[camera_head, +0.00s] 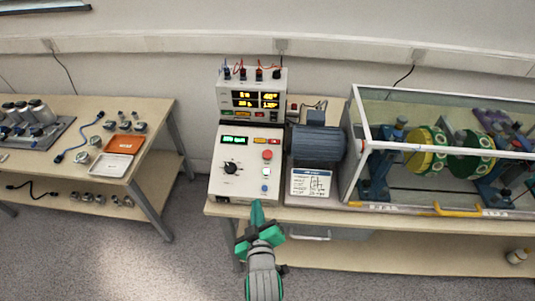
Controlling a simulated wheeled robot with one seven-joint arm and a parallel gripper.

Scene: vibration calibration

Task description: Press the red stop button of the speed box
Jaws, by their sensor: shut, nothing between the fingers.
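The speed box (224,180) is a light grey box with a sloped front panel, standing at the left end of the right bench. Its panel carries a black knob (230,168), a green display (234,141) and a round red button (267,155). My gripper (257,206), with green fingers, is shut and empty in front of the box's lower edge. It is below the red button in the picture and apart from it. The red button is fully visible.
A display unit (252,97) with cables stands behind the speed box. A dark blue motor (316,143) and a label card (311,182) are to its right, beside a clear framed enclosure (352,160). A left bench (80,185) holds trays and parts. Floor shows between the benches.

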